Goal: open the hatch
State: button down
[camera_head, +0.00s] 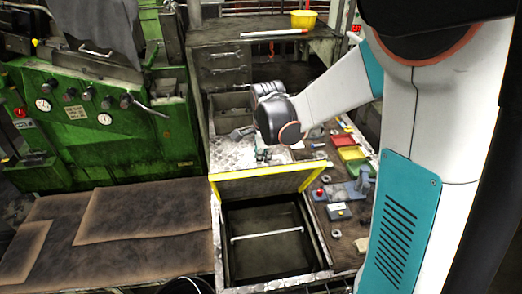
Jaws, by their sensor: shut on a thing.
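The hatch (264,183) is a lid that shows as a yellow band behind a rectangular opening. It stands raised and tilted along the far side of the opening. The opening (268,262) is uncovered, with a dark inside and a light bar across it. My gripper (263,157) is just behind the hatch's upper edge, small and partly hidden below the dark wrist. It is shut on the hatch, though the exact point of contact is hard to make out.
A green machine (100,120) with gauges stands at the left. Brown mats (140,212) lie in front of it. Small parts and coloured trays (351,154) lie right of the opening. A grey drawer bench (222,65) with a yellow bowl (303,19) stands behind.

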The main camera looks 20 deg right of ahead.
jog(key=shift+s, duration=0.15)
jog(key=c, duration=1.7)
grip_release()
jog(key=v, duration=1.2)
jog(key=shift+s, duration=0.15)
